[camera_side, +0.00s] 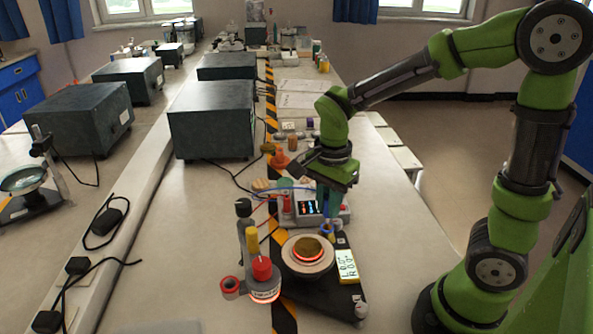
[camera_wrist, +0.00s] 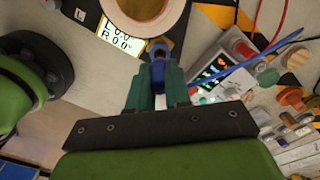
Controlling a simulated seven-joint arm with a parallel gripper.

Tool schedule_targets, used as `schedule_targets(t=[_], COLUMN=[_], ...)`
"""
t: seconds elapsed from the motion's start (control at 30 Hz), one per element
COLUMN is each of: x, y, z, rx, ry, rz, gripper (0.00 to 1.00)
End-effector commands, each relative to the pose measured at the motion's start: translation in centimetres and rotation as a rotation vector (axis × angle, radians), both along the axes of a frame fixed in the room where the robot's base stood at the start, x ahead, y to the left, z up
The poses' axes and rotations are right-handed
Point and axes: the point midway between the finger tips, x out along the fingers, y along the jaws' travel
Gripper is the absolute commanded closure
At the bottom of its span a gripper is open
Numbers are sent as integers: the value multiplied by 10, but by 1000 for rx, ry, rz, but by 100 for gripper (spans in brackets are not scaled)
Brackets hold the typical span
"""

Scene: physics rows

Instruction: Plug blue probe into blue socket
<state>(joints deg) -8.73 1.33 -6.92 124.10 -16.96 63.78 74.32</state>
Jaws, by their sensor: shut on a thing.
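A blue cable (camera_wrist: 235,76) runs off to the right from near the fingers. Just beyond the fingertips is a blue rounded part with a dark centre (camera_wrist: 158,48), which looks like the blue socket. In the side view, blue shows just below the fingers (camera_side: 327,230). I cannot tell whether probe and socket touch or how deep the probe sits.
A round disc with a glowing ring (camera_side: 308,252) and a white-yellow display (camera_side: 346,266) sit close by. Red (camera_side: 262,268) and yellow (camera_side: 252,240) posts stand left. A meter box with lit display (camera_side: 315,208) is behind the gripper. Dark boxes (camera_side: 212,120) stand further back.

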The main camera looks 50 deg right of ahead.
Motion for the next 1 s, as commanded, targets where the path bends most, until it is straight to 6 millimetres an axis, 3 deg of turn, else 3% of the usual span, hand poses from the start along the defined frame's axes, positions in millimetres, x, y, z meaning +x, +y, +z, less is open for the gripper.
schedule_targets(t=[1.0], x=[0], y=[0], z=[-8], rx=[-1], ry=[1], rz=[1], gripper=[100])
